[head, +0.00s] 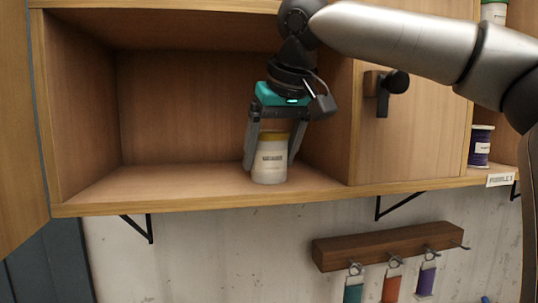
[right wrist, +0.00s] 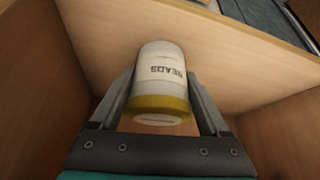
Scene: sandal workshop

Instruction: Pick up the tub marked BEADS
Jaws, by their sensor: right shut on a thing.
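The tub marked BEADS (head: 270,163) is white with a yellow lid and stands upright on the floor of the open cupboard, near the front edge and right side wall. Its label reads BEADS upside down in the right wrist view (right wrist: 160,75). My right gripper (head: 268,166) comes down from above and is shut on the tub, one finger on each side. The fingers also flank the tub in the right wrist view (right wrist: 163,92). My left gripper is not in view.
The open cupboard (head: 160,185) is otherwise empty. A closed door with a dark knob (head: 398,82) is to its right. A wooden rack (head: 385,245) with hanging tags is below.

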